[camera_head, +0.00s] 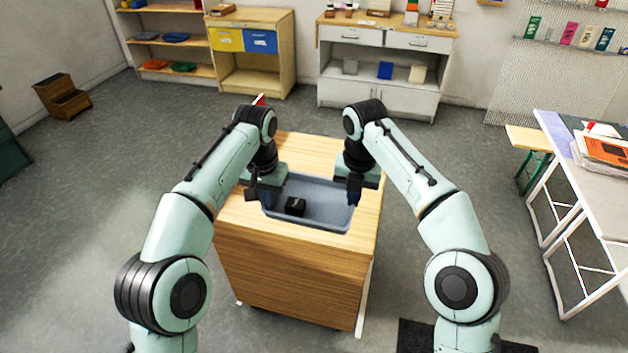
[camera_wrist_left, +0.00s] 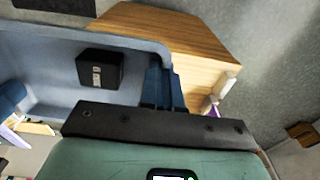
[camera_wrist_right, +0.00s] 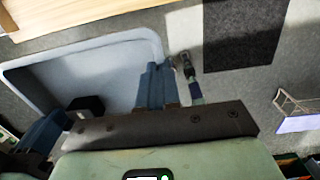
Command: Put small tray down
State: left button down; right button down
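The small tray (camera_head: 325,222), blue-grey and roughly level, shows over the wooden cabinet top. A small black box (camera_head: 295,206) lies in it and also shows in the left wrist view (camera_wrist_left: 100,69). My left gripper (camera_head: 267,199) is at the tray's left end, its blue fingers (camera_wrist_left: 164,84) shut on the tray wall. My right gripper (camera_head: 354,198) is at the right end, its fingers (camera_wrist_right: 156,85) shut on the wall there. I cannot tell whether the tray's underside touches the wood. The arms hide parts of both ends.
The wooden cabinet (camera_head: 290,265) has bare top in front of and right of the tray. A white-legged table (camera_head: 575,190) with papers stands at the right. Shelves (camera_head: 255,60) and a white cabinet (camera_head: 375,90) line the back. Open grey floor surrounds the wooden cabinet.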

pick_arm(q)
jog(key=shift+d, duration=0.1)
pick_arm(e)
jog(key=shift+d, duration=0.1)
